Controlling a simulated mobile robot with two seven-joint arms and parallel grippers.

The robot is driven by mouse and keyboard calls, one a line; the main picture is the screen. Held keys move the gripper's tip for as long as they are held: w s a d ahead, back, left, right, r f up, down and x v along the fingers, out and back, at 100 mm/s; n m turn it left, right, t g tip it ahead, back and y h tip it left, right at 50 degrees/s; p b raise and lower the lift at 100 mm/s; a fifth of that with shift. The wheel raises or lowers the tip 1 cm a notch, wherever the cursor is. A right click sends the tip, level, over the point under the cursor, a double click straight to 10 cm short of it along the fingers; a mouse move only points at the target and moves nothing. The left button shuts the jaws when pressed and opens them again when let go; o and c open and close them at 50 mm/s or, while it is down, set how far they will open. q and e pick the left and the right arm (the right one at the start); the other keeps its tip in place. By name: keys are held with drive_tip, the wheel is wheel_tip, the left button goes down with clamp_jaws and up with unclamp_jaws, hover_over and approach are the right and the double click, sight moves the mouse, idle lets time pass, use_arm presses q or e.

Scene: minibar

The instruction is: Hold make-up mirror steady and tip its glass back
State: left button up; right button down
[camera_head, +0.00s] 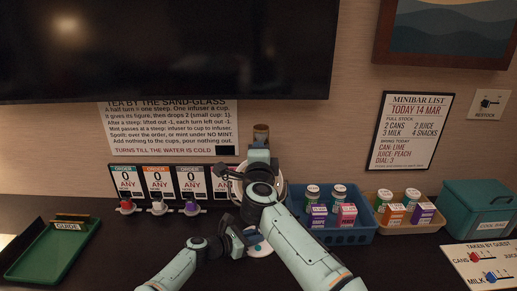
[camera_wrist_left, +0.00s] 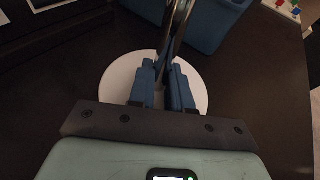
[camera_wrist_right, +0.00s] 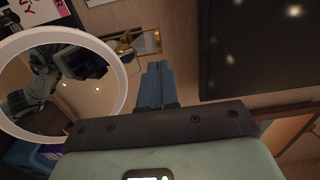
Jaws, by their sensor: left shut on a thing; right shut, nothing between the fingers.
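The make-up mirror stands on the dark counter, largely hidden behind my right arm in the head view; its round white base (camera_head: 262,248) shows there. In the left wrist view my left gripper (camera_wrist_left: 168,68) is shut on the shiny stem (camera_wrist_left: 174,35) above the white base (camera_wrist_left: 118,82). My left gripper also shows low in the head view (camera_head: 250,238). In the right wrist view the round glass (camera_wrist_right: 98,105) in its white rim reflects my arm. My right gripper (camera_wrist_right: 155,72) is shut and empty, beside the rim and apart from it in the picture.
A blue basket (camera_head: 343,236) and a tan tray (camera_head: 425,226) with cans and cartons stand right of the mirror. A teal cool bag (camera_head: 478,208) is at far right. Order cards (camera_head: 160,182) stand behind left. A green guide tray (camera_head: 45,258) lies far left.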

use_arm(q)
drive_tip(key=shift+f, duration=0.25)
use_arm(e)
drive_tip(key=s+r, duration=0.6)
drive_tip(key=s, duration=0.2)
drive_tip(key=shift+s, duration=0.4)
drive_tip(key=shift+r, duration=0.1)
use_arm(q)
drive_tip(key=o, duration=0.9)
drive_tip(key=shift+s+a, duration=0.1)
